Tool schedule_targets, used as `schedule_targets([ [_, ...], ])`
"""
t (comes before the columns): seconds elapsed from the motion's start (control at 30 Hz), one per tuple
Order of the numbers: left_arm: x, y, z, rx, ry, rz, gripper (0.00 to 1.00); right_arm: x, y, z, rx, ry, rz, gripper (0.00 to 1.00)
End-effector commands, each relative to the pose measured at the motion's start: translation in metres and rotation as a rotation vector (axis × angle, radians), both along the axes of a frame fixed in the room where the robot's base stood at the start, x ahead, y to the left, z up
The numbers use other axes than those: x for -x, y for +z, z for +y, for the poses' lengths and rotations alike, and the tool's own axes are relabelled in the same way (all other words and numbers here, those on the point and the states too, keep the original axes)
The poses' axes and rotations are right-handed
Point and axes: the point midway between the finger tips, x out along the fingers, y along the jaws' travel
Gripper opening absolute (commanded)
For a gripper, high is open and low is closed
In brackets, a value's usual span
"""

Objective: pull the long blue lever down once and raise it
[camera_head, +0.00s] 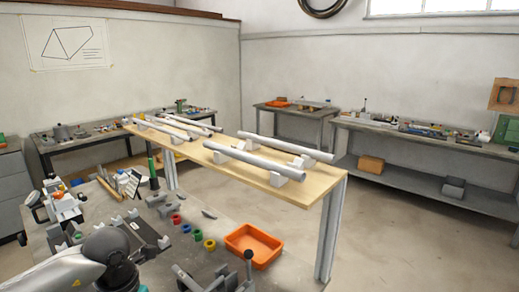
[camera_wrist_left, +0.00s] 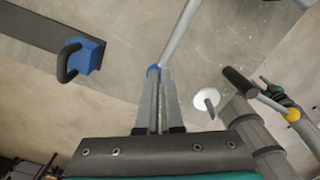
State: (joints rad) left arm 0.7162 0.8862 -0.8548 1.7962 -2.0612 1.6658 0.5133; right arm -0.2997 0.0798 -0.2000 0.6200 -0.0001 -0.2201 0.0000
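In the left wrist view, my left gripper (camera_wrist_left: 160,76) has its two long grey fingers close together, with a narrow gap. A blue piece (camera_wrist_left: 153,70) sits at the fingertips, and a long pale rod (camera_wrist_left: 178,34) runs from there to the top edge. This looks like the blue lever, with the fingers shut on its end; the part between the fingers is hidden. In the head view, my left arm comes in at the lower left, and I cannot make out its fingertips or the blue lever there. My right gripper is in neither view.
A blue block with a black handle (camera_wrist_left: 86,58), a white disc with a hook (camera_wrist_left: 207,99) and a black-gripped lever with a yellow collar (camera_wrist_left: 292,114) surround the gripper. An orange tray (camera_head: 253,262) and coloured rings lie on the near bench. A wooden table (camera_head: 315,188) holds pipes.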

Motion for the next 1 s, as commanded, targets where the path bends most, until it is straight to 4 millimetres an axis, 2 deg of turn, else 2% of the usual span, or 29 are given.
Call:
schedule_targets([
  [0.03,0.002,-0.005,-0.002,0.003,-0.002,0.007,0.00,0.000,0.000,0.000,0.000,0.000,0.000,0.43],
  [0.17,0.002,-0.001,-0.002,0.003,-0.002,0.008,0.00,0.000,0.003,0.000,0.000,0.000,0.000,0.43],
  [1.0,0.002,0.069,0.000,0.000,-0.001,0.005,0.00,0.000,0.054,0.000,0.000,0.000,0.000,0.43],
])
